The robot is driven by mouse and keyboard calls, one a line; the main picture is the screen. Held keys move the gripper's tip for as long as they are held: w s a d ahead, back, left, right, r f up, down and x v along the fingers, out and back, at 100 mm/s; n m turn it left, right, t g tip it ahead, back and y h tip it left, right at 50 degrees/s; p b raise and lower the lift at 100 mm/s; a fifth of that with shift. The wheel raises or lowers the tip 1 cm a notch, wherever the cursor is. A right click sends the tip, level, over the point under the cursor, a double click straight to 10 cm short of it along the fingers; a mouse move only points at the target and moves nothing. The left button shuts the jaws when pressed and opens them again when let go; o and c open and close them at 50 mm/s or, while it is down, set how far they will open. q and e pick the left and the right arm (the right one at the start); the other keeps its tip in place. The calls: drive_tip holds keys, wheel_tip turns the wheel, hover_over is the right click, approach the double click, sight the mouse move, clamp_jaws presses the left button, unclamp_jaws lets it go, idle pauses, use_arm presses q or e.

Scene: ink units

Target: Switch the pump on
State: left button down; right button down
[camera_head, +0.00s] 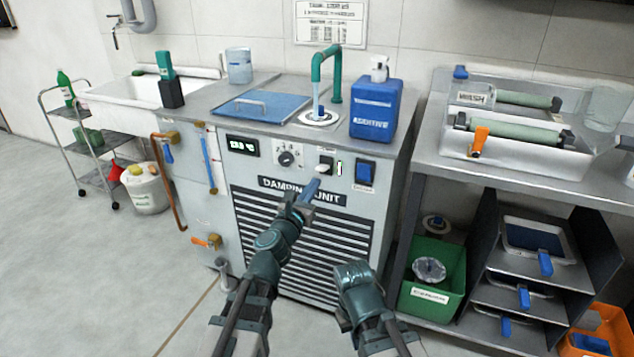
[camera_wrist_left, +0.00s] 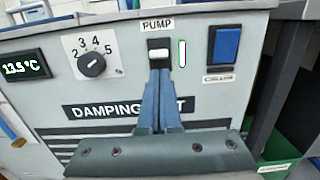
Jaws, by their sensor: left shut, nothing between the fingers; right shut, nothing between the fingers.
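The pump switch (camera_wrist_left: 159,51) is a small white rocker in a dark frame under the PUMP label, on the front of the damping unit; it also shows in the head view (camera_head: 324,167). A narrow pale strip with a green edge (camera_wrist_left: 182,53) is right of it. My left gripper (camera_wrist_left: 159,72) is shut and empty, its blue fingertips just below the rocker; in the head view it (camera_head: 314,183) points up at the switch. I cannot tell whether the tips touch it. My right arm is low in front of the unit; its fingers are not visible.
A blue switch (camera_wrist_left: 226,48) sits right of the pump switch, and a numbered dial (camera_wrist_left: 92,64) sits left. A temperature display (camera_wrist_left: 26,65) reads 13.5 °C. A blue additive canister (camera_head: 375,108) and a green spout (camera_head: 327,72) stand on top. Shelves (camera_head: 520,270) stand to the right.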

use_arm(q)
drive_tip(key=v, duration=0.4)
drive_tip(key=shift+s+a, duration=0.1)
drive_tip(key=shift+s, duration=0.15)
